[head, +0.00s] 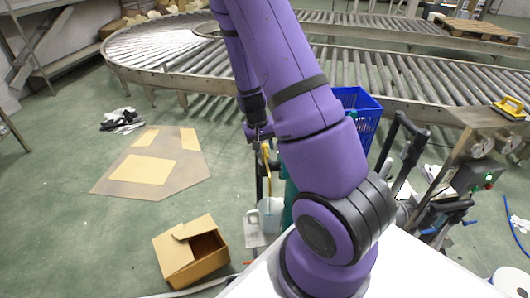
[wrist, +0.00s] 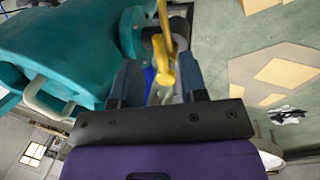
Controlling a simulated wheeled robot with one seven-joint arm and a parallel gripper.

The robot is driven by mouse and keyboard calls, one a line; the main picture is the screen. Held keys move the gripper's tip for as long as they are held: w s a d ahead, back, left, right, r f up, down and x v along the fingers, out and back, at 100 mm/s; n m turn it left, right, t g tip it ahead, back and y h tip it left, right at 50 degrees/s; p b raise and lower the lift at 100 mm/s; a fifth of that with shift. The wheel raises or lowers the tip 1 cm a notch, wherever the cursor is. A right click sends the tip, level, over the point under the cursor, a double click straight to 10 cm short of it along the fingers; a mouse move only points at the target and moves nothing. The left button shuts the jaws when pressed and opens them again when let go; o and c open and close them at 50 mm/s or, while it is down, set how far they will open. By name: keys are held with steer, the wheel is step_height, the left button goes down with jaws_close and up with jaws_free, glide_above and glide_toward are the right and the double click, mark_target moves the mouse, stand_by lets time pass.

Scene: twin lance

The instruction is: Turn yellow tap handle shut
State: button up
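The yellow tap handle (wrist: 164,45) shows at the top middle of the wrist view, beside a large teal body (wrist: 65,45) with a round grey fitting. In the head view the yellow handle (head: 267,165) is a thin upright strip just below my gripper (head: 260,138). In the wrist view my gripper (wrist: 158,75) has its two dark fingers apart, with yellow parts in and in front of the gap. The yellow piece at the right lies close to the right finger; I cannot tell whether they touch. My arm hides much of the teal body in the head view.
A grey jug (head: 269,214) stands below the handle in the head view. An open cardboard box (head: 191,250) and flat cardboard (head: 140,168) lie on the floor at left. A blue crate (head: 360,112) and roller conveyor (head: 400,78) are behind my arm.

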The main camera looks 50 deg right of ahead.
mark_target(266, 155)
steer(key=shift+s+d+f, duration=0.1)
steer(key=shift+d+f, duration=0.05)
steer(key=shift+f, duration=0.65)
steer(key=shift+s+d+f, duration=0.1)
steer(key=shift+f, duration=0.65)
jaws_close()
steer(key=w+m+y, duration=0.3)
steer(key=w+m, duration=0.4)
steer(key=m, duration=1.1)
steer(key=shift+w+a, duration=0.2)
steer(key=shift+w, duration=0.1)
